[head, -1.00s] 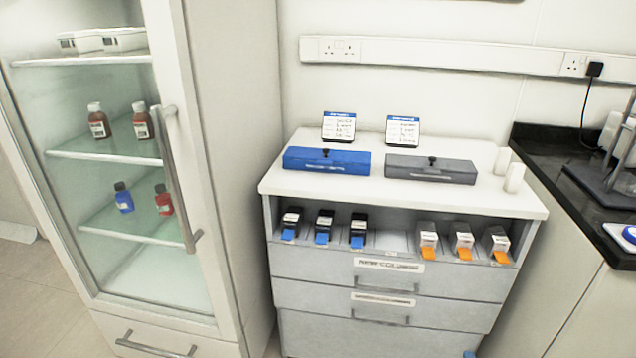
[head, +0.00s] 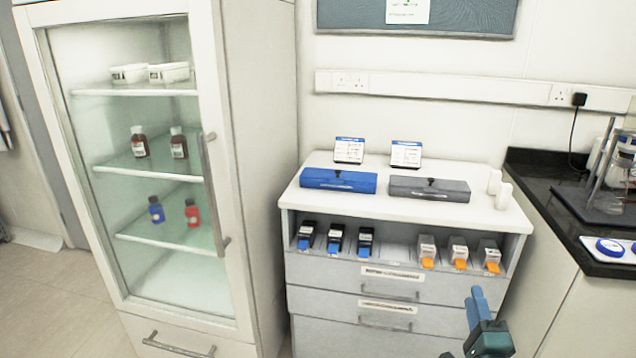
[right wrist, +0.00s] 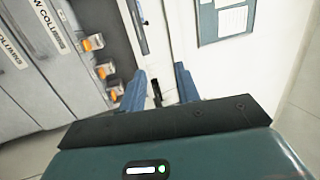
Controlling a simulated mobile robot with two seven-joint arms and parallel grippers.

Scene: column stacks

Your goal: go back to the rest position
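My right gripper (head: 478,308) shows at the bottom right of the head view, in front of the drawer cabinet's lower right part. In the right wrist view its two blue fingers (right wrist: 160,88) stand apart with nothing held between them. My left gripper is not in the head view.
A white drawer cabinet (head: 340,300) holds several columns in its open shelf. A blue case (head: 338,181) and a grey case (head: 430,189) lie on top. A glass-door fridge (head: 212,60) stands left. A dark counter (head: 545,172) is at right. Floor shows at lower left.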

